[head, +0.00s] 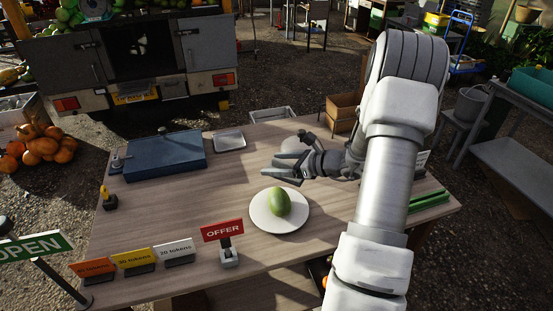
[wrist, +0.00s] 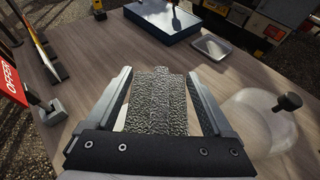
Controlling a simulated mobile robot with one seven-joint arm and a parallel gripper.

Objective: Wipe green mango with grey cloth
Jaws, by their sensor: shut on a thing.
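The green mango (head: 279,204) lies on a round white plate (head: 299,219) near the middle of the table. My gripper (head: 276,173) is above the table, just behind the mango and apart from it in the picture. In the wrist view, the grey cloth (wrist: 160,98), rough and folded-looking, sits between the two fingers of my gripper (wrist: 160,88), which is shut on it. The cloth is hard to make out in the head view. The mango cannot be seen in the wrist view.
A clear dome with a black knob (wrist: 262,122) stands on the table beside my gripper. A blue flat box (head: 165,154) and a metal tray (head: 229,141) are at the back left. An OFFER sign (head: 222,231) and several price signs line the front edge.

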